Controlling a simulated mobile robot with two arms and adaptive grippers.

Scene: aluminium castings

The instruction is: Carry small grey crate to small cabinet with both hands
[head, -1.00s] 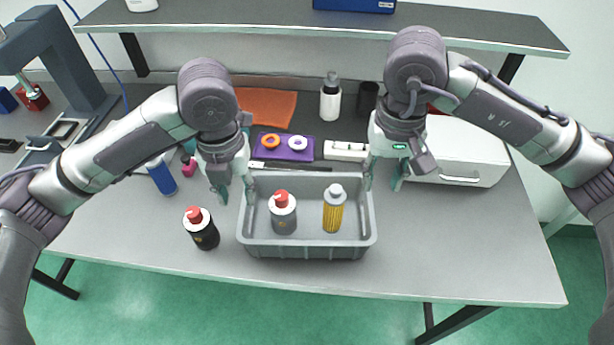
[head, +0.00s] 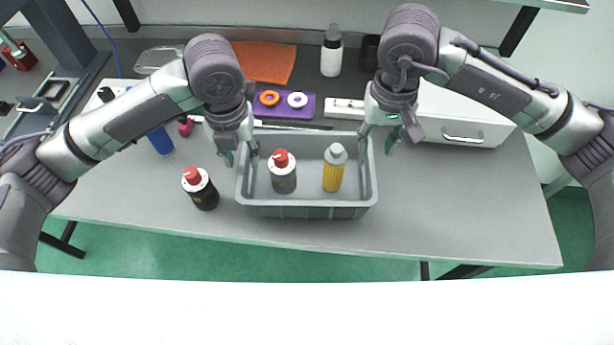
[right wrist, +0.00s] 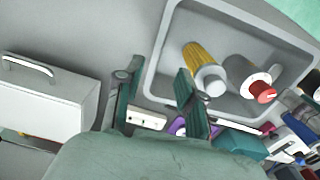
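The small grey crate (head: 308,209) stands upright on the grey table. It holds a dark bottle with a red cap (head: 283,178) and a yellow bottle with a grey cap (head: 334,172). My left gripper (head: 240,154) is at the crate's left wall, fingers apart. My right gripper (head: 377,139) is at the right wall. In the right wrist view its open fingers (right wrist: 157,98) lie on either side of the crate's wall (right wrist: 160,55), with gaps showing. The small cabinet (head: 460,112), white with a handle, stands right of the crate and also shows in the right wrist view (right wrist: 45,100).
A black bottle with a red cap (head: 201,190) stands close left of the crate. Behind it lie a purple tray (head: 284,112) with rings and a white strip (head: 344,109). A white bottle (head: 332,52) stands farther back. The table front right is clear.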

